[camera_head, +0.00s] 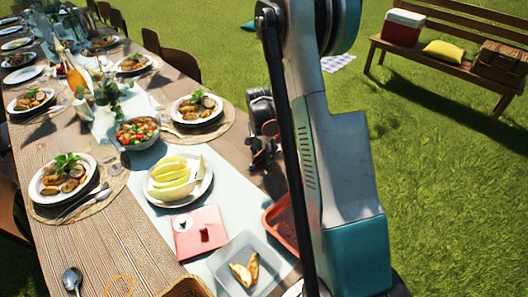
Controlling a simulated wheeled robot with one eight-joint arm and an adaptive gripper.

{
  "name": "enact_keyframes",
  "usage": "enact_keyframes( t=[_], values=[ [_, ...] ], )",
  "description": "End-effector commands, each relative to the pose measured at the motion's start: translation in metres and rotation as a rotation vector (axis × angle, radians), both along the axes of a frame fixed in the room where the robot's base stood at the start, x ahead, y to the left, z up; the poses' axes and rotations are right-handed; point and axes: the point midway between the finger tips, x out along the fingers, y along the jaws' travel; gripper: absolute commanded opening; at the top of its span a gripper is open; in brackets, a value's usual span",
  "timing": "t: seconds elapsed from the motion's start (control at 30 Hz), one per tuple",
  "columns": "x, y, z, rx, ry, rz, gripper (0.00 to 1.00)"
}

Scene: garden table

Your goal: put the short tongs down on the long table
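The long table (112,232) runs from the near left to the far left, with a pale runner (143,197) along its middle. My gripper (262,160) is dark and partly hidden behind my own arm. It hangs by the table's right edge, to the right of a plate of food. I cannot tell whether its fingers are open or shut, or whether they hold anything. I cannot make out the short tongs in this view; my arm covers part of the scene.
A plate of melon slices (176,182), a salad bowl (137,132), a pink board (200,232), a grey tray (245,262) and a red tray (281,222) crowd the near end. Bare wood shows at the near left, beside a spoon (72,279). A bench (440,60) stands right.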

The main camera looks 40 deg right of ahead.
Motion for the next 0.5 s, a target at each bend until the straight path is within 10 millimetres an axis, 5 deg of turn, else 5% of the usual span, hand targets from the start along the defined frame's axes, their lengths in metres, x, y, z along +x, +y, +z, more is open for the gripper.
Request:
enact_keyframes(
  t=[0.27, 0.5],
  values=[
    [0.0, 0.001, 0.008, 0.0, 0.0, 0.0, 0.51],
    [-0.001, 0.005, 0.048, 0.0, 0.0, 0.001, 0.51]
  ],
)
